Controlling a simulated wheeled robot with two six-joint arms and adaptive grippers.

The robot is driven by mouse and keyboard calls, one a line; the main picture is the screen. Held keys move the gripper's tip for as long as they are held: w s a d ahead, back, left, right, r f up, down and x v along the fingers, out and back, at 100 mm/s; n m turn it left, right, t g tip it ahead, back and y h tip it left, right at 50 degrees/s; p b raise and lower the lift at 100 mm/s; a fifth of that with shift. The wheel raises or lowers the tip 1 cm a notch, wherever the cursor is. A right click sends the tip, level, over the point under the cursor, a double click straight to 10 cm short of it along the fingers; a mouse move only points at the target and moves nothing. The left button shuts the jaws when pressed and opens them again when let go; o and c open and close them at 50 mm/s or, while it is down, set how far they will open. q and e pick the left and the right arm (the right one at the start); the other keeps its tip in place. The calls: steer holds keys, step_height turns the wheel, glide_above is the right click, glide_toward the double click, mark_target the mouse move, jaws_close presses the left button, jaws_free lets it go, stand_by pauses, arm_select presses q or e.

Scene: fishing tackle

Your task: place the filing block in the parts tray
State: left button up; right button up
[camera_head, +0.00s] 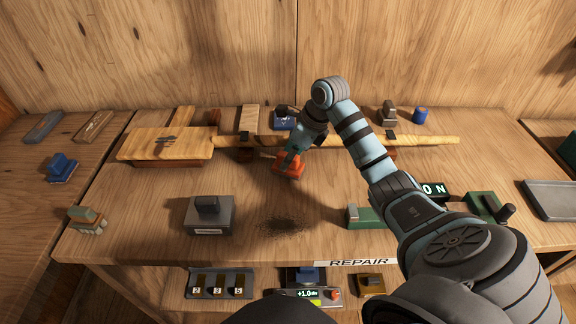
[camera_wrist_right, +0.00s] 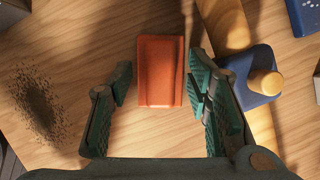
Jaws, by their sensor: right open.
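An orange-red block (camera_head: 287,166), which looks like the filing block, lies on the bench near its middle. In the right wrist view the block (camera_wrist_right: 160,72) sits between the two green fingers, with a gap on each side. My right gripper (camera_head: 291,156) is open above it and partly covers it in the head view. A shallow grey tray (camera_head: 553,200) lies empty at the far right; a divided tray (camera_head: 221,293) with numbered pieces sits on the lower shelf. I cannot tell which is the parts tray. My left gripper is not in view.
A long wooden rod (camera_head: 430,140) runs behind the block, close to the gripper. A blue item with a round wooden knob (camera_wrist_right: 262,85) stands close by the right finger. A grey labelled box (camera_head: 209,217) stands front left.

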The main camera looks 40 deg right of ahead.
steer(key=shift+w+f, duration=0.1)
steer(key=shift+f, duration=0.05)
jaws_close()
steer(key=shift+r, duration=0.2)
step_height(320, 180, up, 20)
steer(key=p, duration=1.1)
